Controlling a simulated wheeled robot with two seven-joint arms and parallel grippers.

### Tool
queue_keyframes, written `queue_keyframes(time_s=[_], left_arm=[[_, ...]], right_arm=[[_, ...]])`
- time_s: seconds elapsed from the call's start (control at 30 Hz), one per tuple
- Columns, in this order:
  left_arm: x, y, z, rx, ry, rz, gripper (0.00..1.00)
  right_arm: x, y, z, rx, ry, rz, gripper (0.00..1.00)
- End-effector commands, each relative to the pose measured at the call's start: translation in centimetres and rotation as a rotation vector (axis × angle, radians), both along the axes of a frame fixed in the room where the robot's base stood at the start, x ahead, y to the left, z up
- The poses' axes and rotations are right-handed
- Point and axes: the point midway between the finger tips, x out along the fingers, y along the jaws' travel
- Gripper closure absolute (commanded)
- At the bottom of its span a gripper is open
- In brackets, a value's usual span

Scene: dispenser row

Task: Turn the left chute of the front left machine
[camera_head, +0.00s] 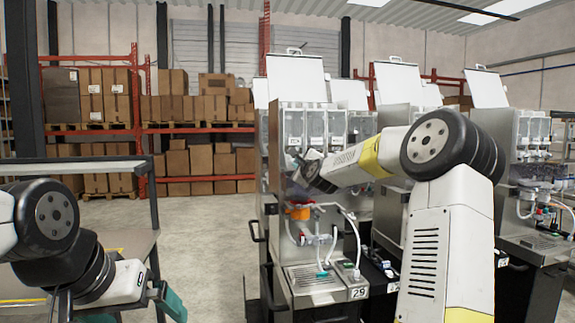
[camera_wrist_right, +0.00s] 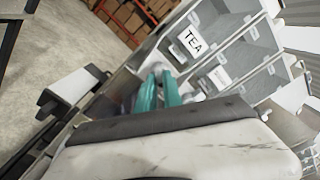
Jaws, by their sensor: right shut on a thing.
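The front left machine (camera_head: 312,276) stands at the middle in the head view, with the number 29 at its base and its lid raised. Clear canisters (camera_head: 315,127) sit at its top front. In the right wrist view the left canister carries a TEA label (camera_wrist_right: 192,41). My right gripper (camera_head: 307,172) is at the machine's upper left, below the canisters. Its teal fingers (camera_wrist_right: 159,88) are shut on the left chute just under the TEA canister; the chute is mostly hidden by the fingers. My left gripper (camera_head: 172,302) is low at the left, away from the machine; its finger gap is unclear.
More dispensers (camera_head: 520,165) stand to the right with raised lids. An orange part (camera_head: 298,212) and white tubes (camera_head: 345,222) are below my right gripper. A grey table (camera_head: 140,240) is at the left. Boxes on red racks (camera_head: 200,160) stand far behind open floor.

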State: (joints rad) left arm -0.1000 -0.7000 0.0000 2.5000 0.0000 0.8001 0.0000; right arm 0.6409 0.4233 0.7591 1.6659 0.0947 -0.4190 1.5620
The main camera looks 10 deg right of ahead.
Motion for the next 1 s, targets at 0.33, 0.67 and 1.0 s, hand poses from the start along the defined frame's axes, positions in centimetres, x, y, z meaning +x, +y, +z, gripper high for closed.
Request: queue_keyframes(time_s=[0.33, 0.67, 1.0], left_arm=[[0.0, 0.0, 0.0, 0.0, 0.0, 0.0, 0.0], [0.0, 0.0, 0.0, 0.0, 0.0, 0.0, 0.0], [0.0, 0.0, 0.0, 0.0, 0.0, 0.0, 0.0]], right_arm=[[0.0, 0.0, -0.1, -0.001, 0.001, 0.001, 0.67], [-1.4, -0.2, 0.0, -0.001, 0.001, -0.002, 0.67], [-6.7, -0.4, 0.0, -0.003, 0.001, -0.003, 0.67]])
